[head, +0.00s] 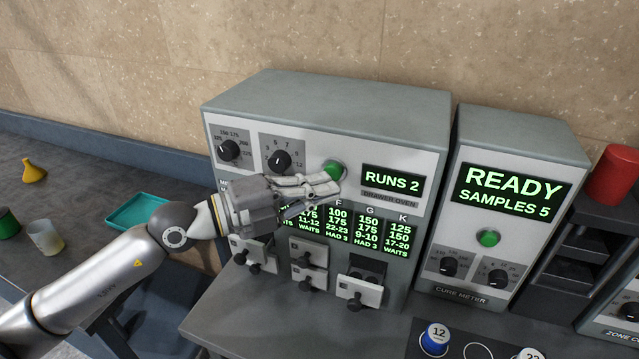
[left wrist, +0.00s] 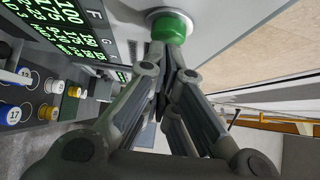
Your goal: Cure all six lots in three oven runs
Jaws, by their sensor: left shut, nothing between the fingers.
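The grey drawer oven (head: 330,95) stands in the middle of the head view, its screen (head: 392,183) reading RUNS 2. Its lit table (head: 367,230) shows HAD 3 under F and G and WAITS under K. My left gripper (head: 338,187) is shut and empty, fingertips at the oven's green button (head: 334,170). In the left wrist view the tips overlap the button (left wrist: 170,24); whether they press it I cannot tell. The lower right drawer (head: 358,292) sits forward below a dark opening. Numbered lots, one marked 12 (head: 436,338), stand at the bottom. My right gripper is out of view.
The cure meter (head: 489,285), reading READY, SAMPLES 5, stands right of the oven. A red cylinder (head: 613,174) sits on a dark rack at the far right. A teal tray (head: 136,211), yellow funnel (head: 33,171) and beaker (head: 45,238) lie left. The counter before the oven is partly clear.

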